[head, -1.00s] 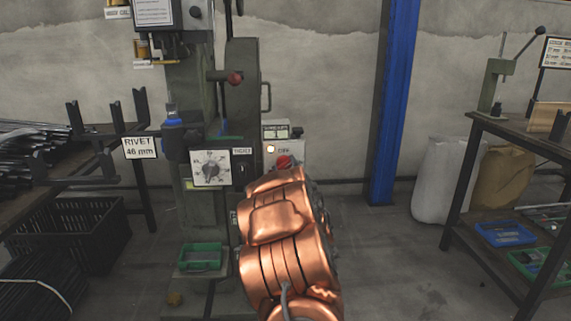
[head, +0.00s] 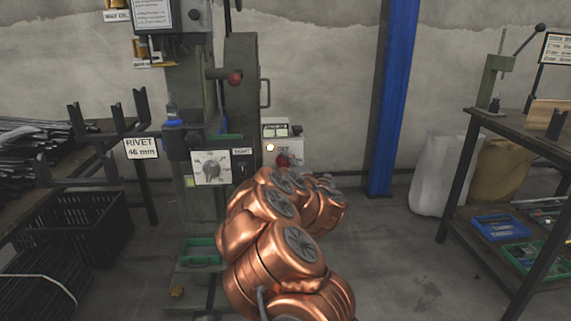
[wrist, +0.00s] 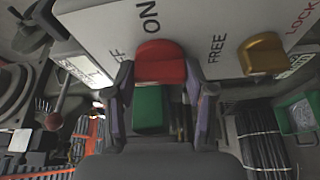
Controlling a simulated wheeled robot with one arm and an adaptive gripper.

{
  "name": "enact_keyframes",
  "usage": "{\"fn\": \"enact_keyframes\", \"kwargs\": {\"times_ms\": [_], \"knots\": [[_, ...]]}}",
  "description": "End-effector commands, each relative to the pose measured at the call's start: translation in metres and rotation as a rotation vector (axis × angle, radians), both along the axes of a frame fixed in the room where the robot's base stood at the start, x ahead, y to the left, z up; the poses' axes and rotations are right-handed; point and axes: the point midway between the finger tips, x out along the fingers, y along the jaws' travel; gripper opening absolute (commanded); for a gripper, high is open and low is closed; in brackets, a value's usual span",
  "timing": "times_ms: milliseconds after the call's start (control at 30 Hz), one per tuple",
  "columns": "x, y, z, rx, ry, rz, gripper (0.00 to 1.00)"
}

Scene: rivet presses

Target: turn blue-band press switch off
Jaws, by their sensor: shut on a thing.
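The red switch knob (wrist: 160,65) is on a pale panel in the wrist view, close to the word ON; part of another word ending in F shows to its left. My gripper (wrist: 160,104) has one finger on each side of the knob and is shut on it. A green block shape shows between the fingers, and I cannot tell what it belongs to. In the head view the red knob (head: 282,160) is on a small pale control box (head: 281,132) beside the press (head: 242,85). My copper arm hides the gripper there. A lit lamp is above the knob.
A gold knob (wrist: 262,56) sits on the same panel between FREE and LOCK. A dial box (head: 211,167) is on the press front. A blue post (head: 391,100) and a workbench (head: 520,130) stand to the right. Open floor lies between the arm and the bench.

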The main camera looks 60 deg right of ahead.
Motion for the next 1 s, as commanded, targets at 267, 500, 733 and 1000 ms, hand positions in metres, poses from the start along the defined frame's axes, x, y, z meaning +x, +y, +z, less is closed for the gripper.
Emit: {"fn": "enact_keyframes", "kwargs": {"times_ms": [267,500,733,1000], "knots": [[-0.0003,-0.0001,0.0012,-0.071,0.090,-0.001,0.19],[-0.0003,-0.0001,0.0007,-0.089,0.113,-0.001,0.19],[-0.0002,-0.0002,0.0005,-0.091,0.115,-0.001,0.19],[0.0000,0.0000,0.0005,-0.091,0.115,0.000,0.69]]}}
